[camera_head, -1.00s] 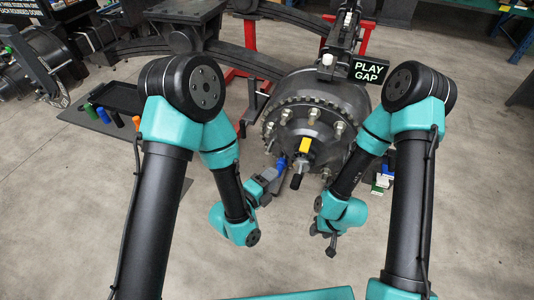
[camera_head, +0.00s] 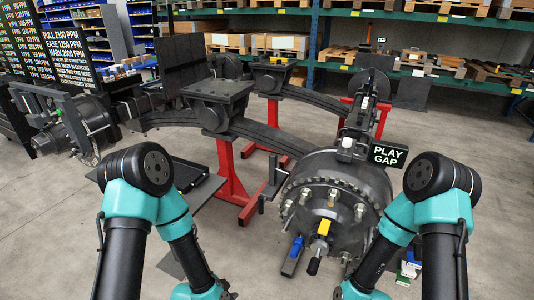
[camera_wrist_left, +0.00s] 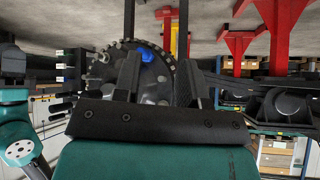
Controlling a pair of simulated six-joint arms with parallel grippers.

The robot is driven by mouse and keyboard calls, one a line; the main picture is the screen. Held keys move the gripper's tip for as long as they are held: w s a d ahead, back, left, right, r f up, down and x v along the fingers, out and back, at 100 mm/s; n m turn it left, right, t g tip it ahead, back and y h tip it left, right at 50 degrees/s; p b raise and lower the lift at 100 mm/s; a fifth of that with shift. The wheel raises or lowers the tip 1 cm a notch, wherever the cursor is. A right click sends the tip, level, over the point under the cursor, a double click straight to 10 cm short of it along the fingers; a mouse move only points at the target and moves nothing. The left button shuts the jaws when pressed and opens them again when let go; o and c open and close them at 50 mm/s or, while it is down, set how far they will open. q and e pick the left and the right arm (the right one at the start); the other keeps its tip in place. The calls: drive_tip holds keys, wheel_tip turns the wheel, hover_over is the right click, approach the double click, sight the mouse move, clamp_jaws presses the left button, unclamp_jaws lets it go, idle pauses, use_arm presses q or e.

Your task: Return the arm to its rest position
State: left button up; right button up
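My left arm (camera_head: 187,250) reaches down to the bottom edge in the head view; its gripper there is at most a dark sliver at that edge. In the left wrist view my left gripper (camera_wrist_left: 155,82) has its two dark fingers apart with nothing between them. The hub (camera_head: 335,195) with its toothed ring and bolts stands beyond, apart from the fingers. A blue-ended piece (camera_head: 292,255) and a yellow-and-black piece (camera_head: 322,235) sit at the hub's front. My right arm (camera_head: 385,250) also runs off the bottom; its gripper is out of frame.
A red stand (camera_head: 229,175) carries the black axle beam behind the hub. A black tray (camera_head: 188,172) lies left of the stand. Small boxes (camera_head: 408,268) are by my right arm. Floor between my arms is clear left of the hub.

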use_arm(q)
drive_tip(key=s+a+f+n+g+y, duration=0.1)
drive_tip(key=s+a+f+n+g, duration=0.3)
drive_tip(key=s+a+n, duration=0.5)
drive_tip(key=shift+a+f+n+g, duration=0.35)
drive_tip(key=shift+n+g, duration=0.35)
drive_tip(key=shift+n, duration=0.5)
drive_tip(key=shift+d, duration=0.1)
